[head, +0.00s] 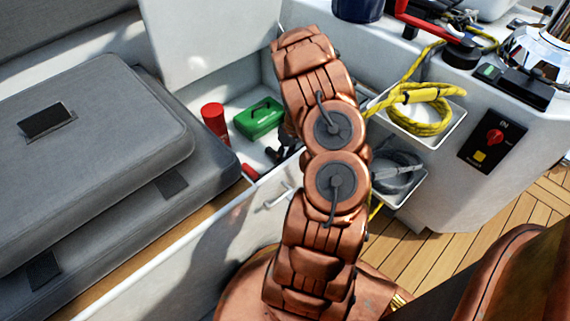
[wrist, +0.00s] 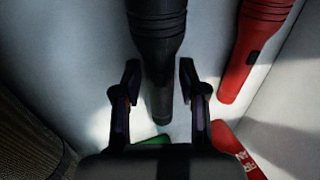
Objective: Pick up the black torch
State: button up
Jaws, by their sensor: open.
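The black torch (wrist: 158,35) lies in the white locker, in the upper middle of the wrist view, with its wide head at the top edge. My gripper (wrist: 159,78) is open, with one finger on each side of the torch's narrower body. I cannot tell whether either finger touches it. In the head view my arm hides most of this spot. My gripper (head: 287,140) shows only in part there, dark, beside the arm. The torch is not clearly told apart from it in that view.
A red torch (wrist: 257,40) lies to the right of the black one; a red object (head: 213,120) stands in the locker in the head view. A green box (head: 259,118) is close by. Locker walls surround the spot. Grey cushions (head: 100,130) lie left, yellow rope (head: 425,105) right.

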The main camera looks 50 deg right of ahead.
jog(key=shift+c, duration=0.4)
grip_shut()
